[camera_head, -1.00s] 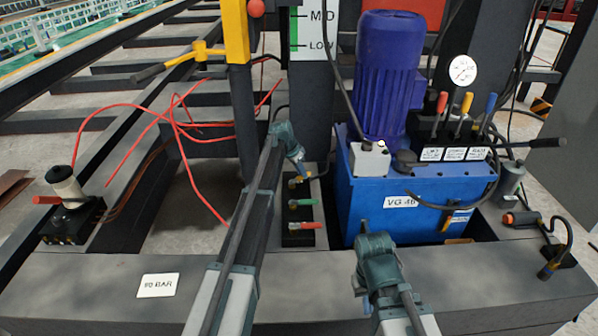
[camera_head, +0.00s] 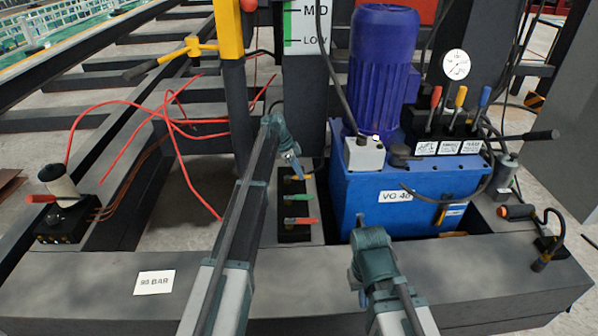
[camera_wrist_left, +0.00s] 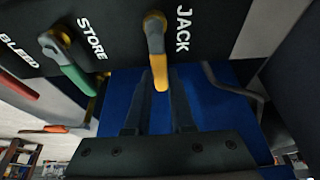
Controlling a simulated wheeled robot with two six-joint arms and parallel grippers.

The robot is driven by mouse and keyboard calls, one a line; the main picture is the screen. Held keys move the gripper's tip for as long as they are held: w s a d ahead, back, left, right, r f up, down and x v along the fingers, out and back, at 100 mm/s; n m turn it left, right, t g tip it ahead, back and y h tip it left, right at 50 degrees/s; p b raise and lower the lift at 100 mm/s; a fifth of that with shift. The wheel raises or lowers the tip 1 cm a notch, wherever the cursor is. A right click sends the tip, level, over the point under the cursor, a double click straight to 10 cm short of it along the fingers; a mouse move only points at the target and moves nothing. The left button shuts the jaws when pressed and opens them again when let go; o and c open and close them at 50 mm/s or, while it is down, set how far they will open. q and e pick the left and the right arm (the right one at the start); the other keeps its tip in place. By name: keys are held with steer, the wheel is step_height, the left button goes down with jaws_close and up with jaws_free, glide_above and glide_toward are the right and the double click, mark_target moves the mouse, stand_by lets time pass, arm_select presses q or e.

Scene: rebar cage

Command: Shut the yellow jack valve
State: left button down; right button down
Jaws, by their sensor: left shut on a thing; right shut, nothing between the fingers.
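The green store handle (camera_head: 302,197) and red bleed handle (camera_head: 303,221) lie nearer on the block. My right gripper (camera_head: 362,225) is shut and empty in front of the blue tank.
The blue tank (camera_head: 365,210) with its motor (camera_head: 383,65) stands right of the valve block. A dark post (camera_head: 305,110) rises behind the block. A hand pump (camera_head: 62,200) with red hoses is at the left. The front beam (camera_head: 90,290) is mostly clear.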

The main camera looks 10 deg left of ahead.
arm_select(q)
steer(key=shift+s, duration=0.1)
stand_by(0.4)
steer(key=c, duration=0.8)
jaws_free()
steer(key=shift+o, duration=0.2)
steer(key=shift+r, duration=0.15)
steer(key=p+v, duration=1.2)
steer(key=v, duration=0.1)
steer(key=shift+r+p, duration=0.25)
steer(key=shift+p, duration=0.1)
steer(key=shift+a, duration=0.1)
